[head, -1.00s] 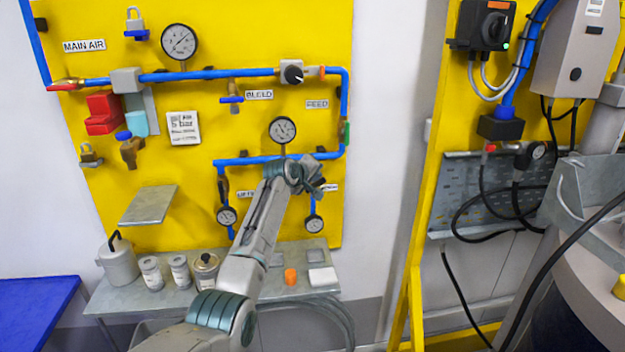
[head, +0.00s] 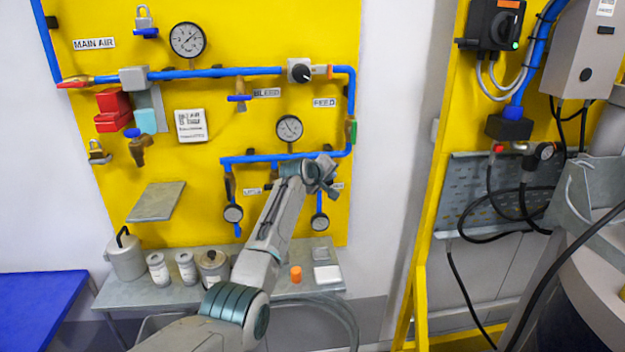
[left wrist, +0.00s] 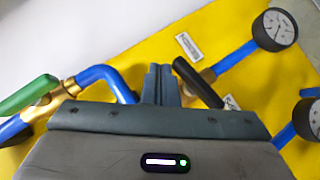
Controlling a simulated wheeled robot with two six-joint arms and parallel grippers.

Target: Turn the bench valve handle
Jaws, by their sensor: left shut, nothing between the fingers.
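In the left wrist view a black lever handle (left wrist: 198,82) sits on a brass valve body on a blue branch pipe, in front of the yellow panel. It appears to be the bench valve handle, though the label beside it is too small to read. My left gripper (left wrist: 161,84) is shut and empty, with its fingertips just left of the lever; I cannot tell whether they touch. In the head view my left gripper (head: 326,178) is at the top of the right branch pipe and hides the valve there. My right gripper is not in view.
A green-handled valve (left wrist: 28,96) is at left in the left wrist view. Pressure gauges hang on both branches, including the right one (head: 320,222). Below stands a grey shelf (head: 180,297) with cans and an orange item (head: 296,273). Space in front of the panel is open.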

